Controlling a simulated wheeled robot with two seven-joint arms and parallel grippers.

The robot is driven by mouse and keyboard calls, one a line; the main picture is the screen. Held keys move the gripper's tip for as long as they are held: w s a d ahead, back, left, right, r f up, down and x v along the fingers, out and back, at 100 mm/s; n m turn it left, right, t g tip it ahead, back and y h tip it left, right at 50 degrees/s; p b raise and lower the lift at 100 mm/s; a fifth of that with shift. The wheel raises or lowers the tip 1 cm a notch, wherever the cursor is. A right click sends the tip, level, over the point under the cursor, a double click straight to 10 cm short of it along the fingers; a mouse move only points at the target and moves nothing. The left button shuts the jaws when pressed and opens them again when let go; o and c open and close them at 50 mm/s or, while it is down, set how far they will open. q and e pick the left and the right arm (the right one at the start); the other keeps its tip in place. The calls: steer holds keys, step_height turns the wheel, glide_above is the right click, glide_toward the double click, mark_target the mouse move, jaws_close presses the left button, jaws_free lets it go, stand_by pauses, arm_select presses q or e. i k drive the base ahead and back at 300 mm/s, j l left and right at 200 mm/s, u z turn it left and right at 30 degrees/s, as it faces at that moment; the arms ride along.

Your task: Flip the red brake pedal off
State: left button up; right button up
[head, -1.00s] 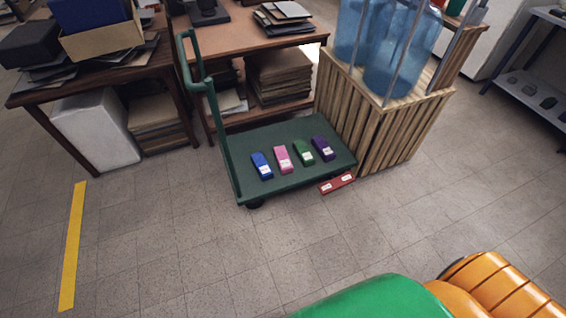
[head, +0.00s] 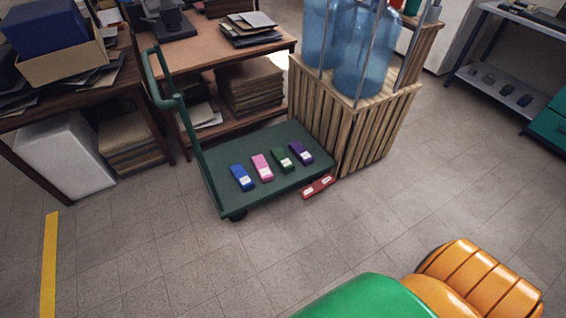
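The red brake pedal (head: 317,187) sticks out low at the front right edge of a green platform cart (head: 222,196). It carries two small white labels. Its tilt is too small to tell. On the cart's deck lie a blue box (head: 241,178), a pink box (head: 262,168), a dark green box (head: 283,160) and a purple box (head: 301,153), in a row. Neither of my grippers shows. A green and orange part, which looks like my own arm, fills the bottom right, well apart from the pedal.
A wooden slatted crate (head: 347,125) with blue water bottles (head: 366,65) stands against the cart's right side. Desks with papers and boxes stand behind and left. A metal shelf (head: 500,72) is at right. Open tiled floor lies in front, with a yellow stripe (head: 49,262) at left.

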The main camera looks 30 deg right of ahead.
mark_target(316, 186)
steer(key=z, duration=1.35)
